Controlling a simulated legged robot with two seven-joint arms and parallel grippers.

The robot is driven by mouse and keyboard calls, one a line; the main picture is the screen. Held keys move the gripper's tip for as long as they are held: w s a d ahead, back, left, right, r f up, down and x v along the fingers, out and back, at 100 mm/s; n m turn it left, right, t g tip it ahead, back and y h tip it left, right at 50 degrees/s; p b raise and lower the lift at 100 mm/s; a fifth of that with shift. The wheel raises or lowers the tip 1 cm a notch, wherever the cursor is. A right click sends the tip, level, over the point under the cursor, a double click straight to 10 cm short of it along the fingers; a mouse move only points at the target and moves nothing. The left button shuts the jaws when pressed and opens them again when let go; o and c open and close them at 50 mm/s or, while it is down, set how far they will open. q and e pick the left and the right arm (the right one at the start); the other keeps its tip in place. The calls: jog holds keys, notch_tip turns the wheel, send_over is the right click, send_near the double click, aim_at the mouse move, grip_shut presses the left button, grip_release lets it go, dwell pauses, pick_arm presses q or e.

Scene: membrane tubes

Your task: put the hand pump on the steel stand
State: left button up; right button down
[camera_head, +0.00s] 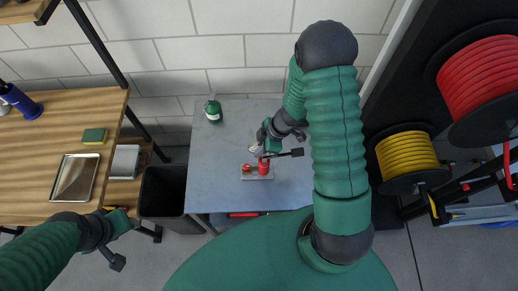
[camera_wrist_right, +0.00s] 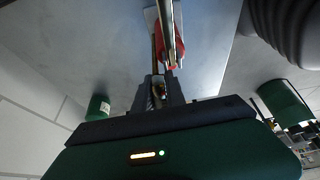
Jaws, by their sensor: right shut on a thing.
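My right gripper (camera_head: 265,148) is over the grey table and points down at a small pale plate (camera_head: 252,178) with red parts on it. In the right wrist view the jaws (camera_wrist_right: 160,90) are shut on a narrow thing, taken as the hand pump, with its body largely hidden by the fingers. A red part (camera_wrist_right: 168,45) and a thin metal bar show just beyond the fingertips. The pale plate could be the steel stand; I cannot tell for sure. My left gripper (camera_head: 124,217) is far left near the wooden bench, its fingers too small to read.
A green bottle (camera_head: 213,111) stands at the table's (camera_head: 215,160) back left. A black bin (camera_head: 164,190) is left of the table. The wooden bench (camera_head: 40,150) holds a metal tray (camera_head: 75,177) and a sponge (camera_head: 94,136). Cable reels (camera_head: 407,155) stand right. The table's left part is clear.

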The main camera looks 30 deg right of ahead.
jog(key=c, duration=1.4)
grip_release()
jog(key=shift+o, duration=0.2)
